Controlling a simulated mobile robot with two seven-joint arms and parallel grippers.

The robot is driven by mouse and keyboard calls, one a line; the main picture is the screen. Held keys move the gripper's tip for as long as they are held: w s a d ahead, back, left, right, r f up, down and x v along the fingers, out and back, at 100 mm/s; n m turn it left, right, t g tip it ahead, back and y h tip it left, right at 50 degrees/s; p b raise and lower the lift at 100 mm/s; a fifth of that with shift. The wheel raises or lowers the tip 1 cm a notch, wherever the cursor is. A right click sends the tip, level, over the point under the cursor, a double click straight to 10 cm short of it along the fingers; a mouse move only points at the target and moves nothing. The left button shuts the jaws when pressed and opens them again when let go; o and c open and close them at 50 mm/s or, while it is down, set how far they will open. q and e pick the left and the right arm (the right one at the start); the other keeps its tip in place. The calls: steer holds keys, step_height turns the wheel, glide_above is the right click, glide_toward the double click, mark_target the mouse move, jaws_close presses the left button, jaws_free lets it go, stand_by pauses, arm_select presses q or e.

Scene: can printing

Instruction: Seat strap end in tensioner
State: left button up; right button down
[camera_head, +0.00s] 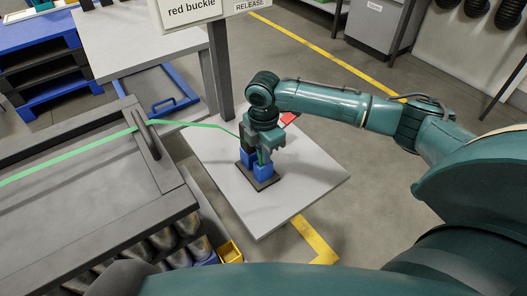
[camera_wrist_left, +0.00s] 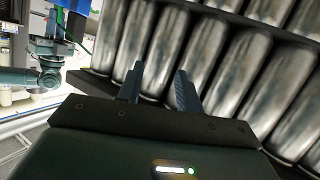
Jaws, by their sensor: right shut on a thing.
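The green strap (camera_head: 75,160) runs across the grey top of the can stack, past a dark handle, and on to my right gripper. My right gripper (camera_head: 255,154) points down and is shut on the strap end, directly above the blue tensioner (camera_head: 264,172). The tensioner stands on a dark base plate (camera_head: 257,182) on a light table. The fingers hide the strap end, and I cannot tell whether it is inside the tensioner. My left gripper (camera_wrist_left: 160,88) shows in the left wrist view with its fingers apart and empty, in front of silver cans.
The grey lid (camera_head: 85,195) with a dark handle (camera_head: 148,140) covers rows of cans (camera_wrist_left: 205,45). A red part (camera_head: 289,118) shows behind my right gripper. A post (camera_head: 220,75) with a "red buckle" sign (camera_head: 188,11) rises behind. The light table (camera_head: 310,180) is bare at right.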

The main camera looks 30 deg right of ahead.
steer(key=shift+f, duration=0.25)
steer(key=c, duration=1.5)
jaws_free()
steer(key=shift+s+f, duration=0.2)
steer(key=shift+f, duration=0.05)
step_height(320, 180, up, 13)
steer(key=p, duration=0.2)
steer(key=shift+w, duration=0.2)
